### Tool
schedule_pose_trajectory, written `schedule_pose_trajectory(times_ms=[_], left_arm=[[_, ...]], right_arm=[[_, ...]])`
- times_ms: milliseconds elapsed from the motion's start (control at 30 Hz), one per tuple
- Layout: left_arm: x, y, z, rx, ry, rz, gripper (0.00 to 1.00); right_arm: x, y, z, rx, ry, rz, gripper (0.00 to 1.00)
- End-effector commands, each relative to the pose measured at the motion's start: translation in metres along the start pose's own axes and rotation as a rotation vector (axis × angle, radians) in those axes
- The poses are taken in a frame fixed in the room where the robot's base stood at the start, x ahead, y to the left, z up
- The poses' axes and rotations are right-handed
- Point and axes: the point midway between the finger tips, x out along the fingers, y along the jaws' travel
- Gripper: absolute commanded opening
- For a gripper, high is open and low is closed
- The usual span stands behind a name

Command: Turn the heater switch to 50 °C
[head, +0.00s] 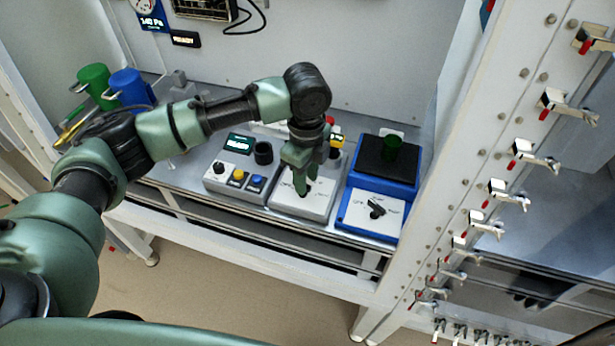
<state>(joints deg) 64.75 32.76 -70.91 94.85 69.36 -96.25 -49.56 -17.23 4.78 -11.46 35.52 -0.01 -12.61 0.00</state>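My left gripper (303,190) points down over the white panel of the middle box (318,205) on the bench. Its fingertips are at the panel, where they hide most of a small dark switch. I cannot tell whether the fingers are closed on it. To the right, a blue unit (354,222) has a white front panel with a black rotary switch (376,209), its lever tilted. The gripper is apart from that switch. The scale marks on both panels are too small to read, so I cannot tell which is the heater switch. My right gripper is not in view.
A control box (222,190) with a black knob, yellow and blue buttons and a display stands left of the middle box. Green and blue cups are at the back left.

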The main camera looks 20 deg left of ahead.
Motion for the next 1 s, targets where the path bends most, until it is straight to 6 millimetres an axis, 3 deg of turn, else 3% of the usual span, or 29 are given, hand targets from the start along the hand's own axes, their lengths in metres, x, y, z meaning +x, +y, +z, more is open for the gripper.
schedule_pose_trajectory(times_ms=[133, 400, 433, 533, 567, 1000], left_arm=[[0.0114, 0.0001, -0.0001, 0.000, 0.000, 0.000, 0.33], [0.0142, -0.0001, -0.0004, 0.000, 0.000, -0.002, 0.33], [0.0142, -0.0001, -0.0004, 0.000, 0.000, -0.002, 0.30], [0.0141, -0.0001, -0.0004, 0.001, 0.000, -0.001, 0.02], [0.0141, -0.0001, -0.0004, 0.001, 0.000, -0.001, 0.00], [0.0119, 0.0012, -0.0006, 0.062, 0.001, 0.001, 0.00]], right_arm=[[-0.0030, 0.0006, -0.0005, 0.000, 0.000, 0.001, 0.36], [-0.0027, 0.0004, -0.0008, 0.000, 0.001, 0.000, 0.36], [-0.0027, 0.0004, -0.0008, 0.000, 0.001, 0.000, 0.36], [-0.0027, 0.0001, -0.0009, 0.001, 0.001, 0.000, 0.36], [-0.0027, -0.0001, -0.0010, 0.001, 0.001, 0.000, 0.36], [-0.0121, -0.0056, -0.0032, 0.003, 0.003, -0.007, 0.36]])
